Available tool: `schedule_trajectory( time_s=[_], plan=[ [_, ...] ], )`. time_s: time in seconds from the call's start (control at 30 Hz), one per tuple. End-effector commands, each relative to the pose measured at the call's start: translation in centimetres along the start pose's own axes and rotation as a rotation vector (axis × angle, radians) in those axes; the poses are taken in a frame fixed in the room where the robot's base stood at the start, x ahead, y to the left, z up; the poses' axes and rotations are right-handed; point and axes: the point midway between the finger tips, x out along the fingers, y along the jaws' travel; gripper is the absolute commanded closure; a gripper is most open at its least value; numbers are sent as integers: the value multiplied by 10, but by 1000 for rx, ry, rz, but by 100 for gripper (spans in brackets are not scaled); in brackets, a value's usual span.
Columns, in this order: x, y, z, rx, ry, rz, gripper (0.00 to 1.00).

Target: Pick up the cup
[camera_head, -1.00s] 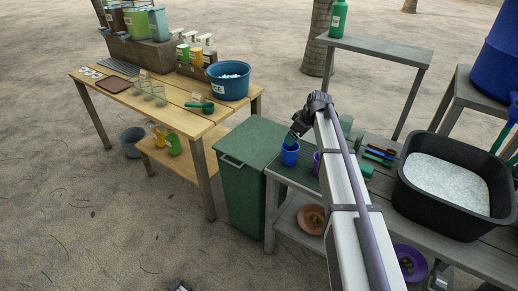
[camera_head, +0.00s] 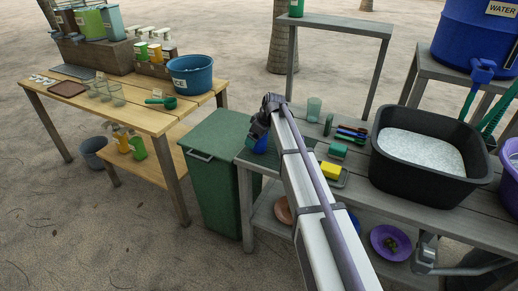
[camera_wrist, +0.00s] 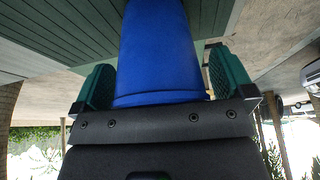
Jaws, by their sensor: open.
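The blue cup (camera_head: 260,146) stands on the left part of the grey counter (camera_head: 420,205) in the head view, partly hidden by my gripper (camera_head: 259,132). In the wrist view the blue cup (camera_wrist: 158,55) fills the middle, its side close in front of the palm. The two green finger pads of my gripper (camera_wrist: 160,80) are spread, one on each side of the cup. A narrow gap shows beside the right pad; whether the left pad touches the cup I cannot tell.
A clear greenish cup (camera_head: 314,108), markers (camera_head: 351,134), a green block (camera_head: 338,151) and a yellow sponge (camera_head: 329,170) lie right of my arm. A black tub (camera_head: 385,185) stands farther right. A green bin (camera_head: 215,190) adjoins the counter's left end.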

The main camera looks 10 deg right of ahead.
Motion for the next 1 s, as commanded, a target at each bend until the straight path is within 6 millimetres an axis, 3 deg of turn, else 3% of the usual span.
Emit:
schedule_trajectory(
  time_s=[0.1, 0.63, 0.87, 1.0],
  plan=[
    [-3, 0, -1, 0, 0, 0, 0],
    [-3, 0, -1, 0, 0, 0, 51],
    [-4, 0, -1, 0, 0, 0, 51],
    [-20, 0, -8, 0, 0, 0, 51]
  ],
)
